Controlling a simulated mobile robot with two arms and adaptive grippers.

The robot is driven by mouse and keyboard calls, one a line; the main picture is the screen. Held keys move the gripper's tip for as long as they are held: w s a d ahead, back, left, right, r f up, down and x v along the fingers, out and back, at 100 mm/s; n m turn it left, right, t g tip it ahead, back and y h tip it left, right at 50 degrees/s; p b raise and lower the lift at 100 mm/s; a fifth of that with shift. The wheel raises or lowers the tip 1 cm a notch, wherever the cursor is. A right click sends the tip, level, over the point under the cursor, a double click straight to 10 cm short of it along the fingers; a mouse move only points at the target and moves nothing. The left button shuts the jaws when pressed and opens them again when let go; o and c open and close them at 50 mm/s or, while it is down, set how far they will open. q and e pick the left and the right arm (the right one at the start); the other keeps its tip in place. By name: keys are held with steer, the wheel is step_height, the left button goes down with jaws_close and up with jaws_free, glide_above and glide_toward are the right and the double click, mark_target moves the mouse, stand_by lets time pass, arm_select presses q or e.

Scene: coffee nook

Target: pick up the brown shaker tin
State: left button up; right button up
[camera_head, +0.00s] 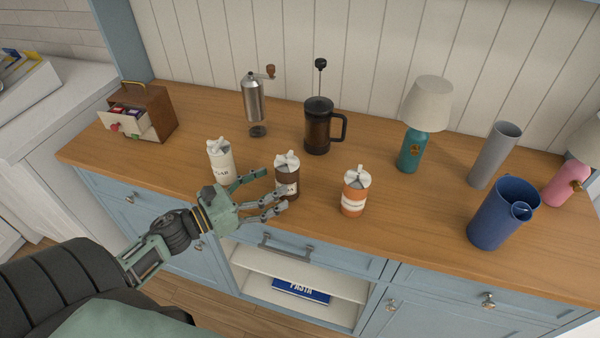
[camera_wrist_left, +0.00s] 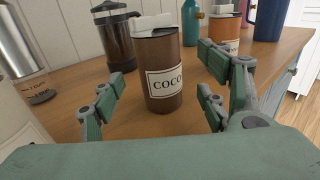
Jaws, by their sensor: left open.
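The brown shaker tin (camera_head: 287,183) stands upright near the front of the wooden counter, between a white tin and an orange tin. In the left wrist view the brown shaker tin (camera_wrist_left: 163,92) shows a white lid and a cream label reading "COCO". My left gripper (camera_head: 268,194) is open, with its fingers reaching toward the tin from the left and front. In the left wrist view the tin stands ahead of the open left gripper (camera_wrist_left: 155,112), between the lines of its fingers. I cannot see contact. My right gripper is in neither view.
A white tin (camera_head: 221,163) stands close beside my left fingers. An orange tin (camera_head: 354,192) stands to the right. A French press (camera_head: 319,127) and a grinder (camera_head: 254,104) stand behind. A teal lamp (camera_head: 411,148) and a blue pitcher (camera_head: 497,216) stand farther right.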

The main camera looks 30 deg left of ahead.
mark_target(277, 177)
arm_select(q)
steer(key=w+p, duration=0.1)
steer(key=w+d+r+p, duration=0.1)
steer(key=shift+w+r, duration=0.2)
steer(key=shift+w, duration=0.1)
steer(key=p+x, duration=0.1)
steer(key=x, duration=0.2)
steer(key=shift+w+d+f, duration=0.1)
steer(key=shift+w+f, duration=0.05)
steer(key=shift+w, duration=0.15)
steer(key=shift+c, duration=0.3)
steer(key=c, duration=1.3)
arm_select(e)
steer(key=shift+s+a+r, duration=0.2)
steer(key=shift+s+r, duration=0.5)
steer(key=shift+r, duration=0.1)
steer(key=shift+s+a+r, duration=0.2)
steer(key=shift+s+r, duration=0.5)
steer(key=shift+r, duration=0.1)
